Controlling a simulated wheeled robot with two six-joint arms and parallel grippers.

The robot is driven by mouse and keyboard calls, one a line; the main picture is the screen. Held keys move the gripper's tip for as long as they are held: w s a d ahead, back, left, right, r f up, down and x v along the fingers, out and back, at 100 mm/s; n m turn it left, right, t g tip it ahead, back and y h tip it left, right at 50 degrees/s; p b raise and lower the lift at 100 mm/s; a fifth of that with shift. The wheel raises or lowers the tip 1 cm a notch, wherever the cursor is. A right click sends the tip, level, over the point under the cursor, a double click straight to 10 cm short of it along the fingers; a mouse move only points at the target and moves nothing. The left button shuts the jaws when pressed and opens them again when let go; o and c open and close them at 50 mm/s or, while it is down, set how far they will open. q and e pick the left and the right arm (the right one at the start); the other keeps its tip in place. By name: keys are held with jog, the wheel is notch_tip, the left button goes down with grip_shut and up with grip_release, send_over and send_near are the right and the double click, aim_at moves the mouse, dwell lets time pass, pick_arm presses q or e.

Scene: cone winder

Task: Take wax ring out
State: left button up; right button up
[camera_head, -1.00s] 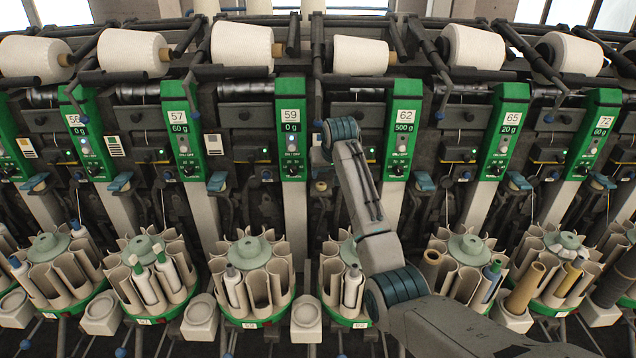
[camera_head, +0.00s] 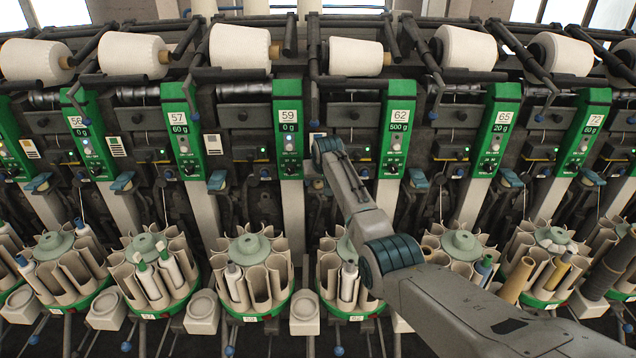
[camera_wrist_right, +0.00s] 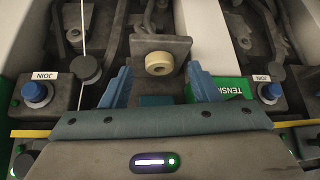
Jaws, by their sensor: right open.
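The wax ring (camera_wrist_right: 158,63) is a small cream ring with a dark centre hole, seated on a dark grey bracket (camera_wrist_right: 178,46) in the right wrist view. My right gripper (camera_wrist_right: 159,68) is open, with one blue finger to the left of the ring and one to the right. The fingers look apart from the ring, and nothing is between them that they grip. In the head view my right arm reaches to the front of the winder between units 59 and 62. Its fingers and the ring cannot be made out there. My left gripper is not in view.
Two blue JOIN buttons (camera_wrist_right: 37,92) (camera_wrist_right: 269,91) flank the bracket. A yarn line and a dark round knob (camera_wrist_right: 87,68) are close on the left. A green TENSION panel (camera_wrist_right: 232,89) lies on the right. Bobbin magazines (camera_head: 250,247) stand below in the head view.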

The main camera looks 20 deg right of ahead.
jog(key=shift+w+f, duration=0.25)
jog(key=shift+f, duration=0.2)
jog(key=c, duration=1)
jog(key=shift+s, duration=0.15)
